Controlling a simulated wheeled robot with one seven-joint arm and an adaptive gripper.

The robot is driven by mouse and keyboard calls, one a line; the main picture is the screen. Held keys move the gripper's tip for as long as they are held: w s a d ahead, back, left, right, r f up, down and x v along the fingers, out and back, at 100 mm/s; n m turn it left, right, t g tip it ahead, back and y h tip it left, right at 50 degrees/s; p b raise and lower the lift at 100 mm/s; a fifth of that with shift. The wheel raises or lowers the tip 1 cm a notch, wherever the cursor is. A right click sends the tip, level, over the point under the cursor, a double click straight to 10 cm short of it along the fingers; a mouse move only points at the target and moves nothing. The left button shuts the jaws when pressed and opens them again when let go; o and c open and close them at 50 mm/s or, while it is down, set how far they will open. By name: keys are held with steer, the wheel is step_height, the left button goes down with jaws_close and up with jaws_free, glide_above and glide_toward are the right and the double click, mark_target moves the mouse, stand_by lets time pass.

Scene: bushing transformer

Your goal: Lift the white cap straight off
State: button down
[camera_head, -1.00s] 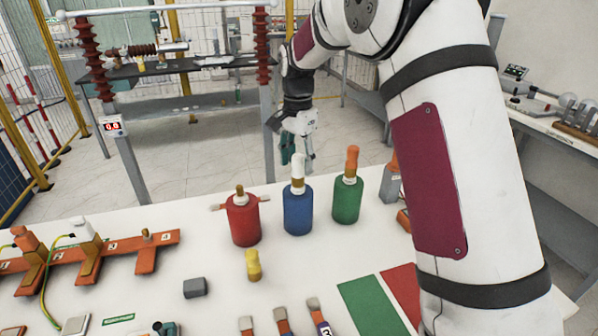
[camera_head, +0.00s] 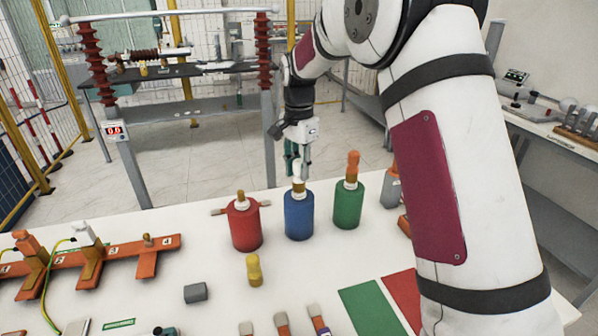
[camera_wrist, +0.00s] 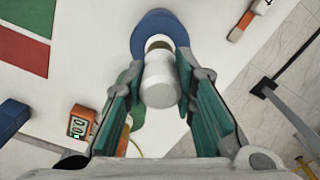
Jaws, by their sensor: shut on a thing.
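The white cap (camera_head: 299,172) stands upright on top of the blue bushing (camera_head: 299,216), over its brass-coloured neck. My gripper (camera_head: 298,166) has come down from above onto the cap, and its fingers hide part of it. In the wrist view the white cap (camera_wrist: 160,82) lies between the two green fingers of my gripper (camera_wrist: 160,95), which are shut on it. The blue bushing (camera_wrist: 160,25) shows just beyond the cap there, with a tan ring between them.
A red bushing (camera_head: 245,224) with a brass stud stands to the left. A green bushing (camera_head: 348,205) with an orange cap (camera_head: 353,166) stands close on the right. A yellow piece (camera_head: 254,270) and a grey block (camera_head: 195,292) lie in front on the white table (camera_head: 185,228).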

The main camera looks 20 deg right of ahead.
mark_target(299, 160)
steer(key=shift+r, duration=0.55)
step_height(299, 160, up, 2)
steer(key=shift+w+r+b, duration=0.1)
steer(key=shift+b, duration=0.45)
steer(key=s+d+r+b, duration=0.1)
steer(key=s+d+r, duration=0.1)
steer(key=s+d, duration=0.9)
step_height(299, 160, up, 7)
steer(key=s+a+p, duration=0.1)
steer(key=s+p, duration=0.1)
steer(key=p, duration=0.2)
steer(key=shift+s+a+f, duration=0.2)
steer(key=shift+a, duration=0.2)
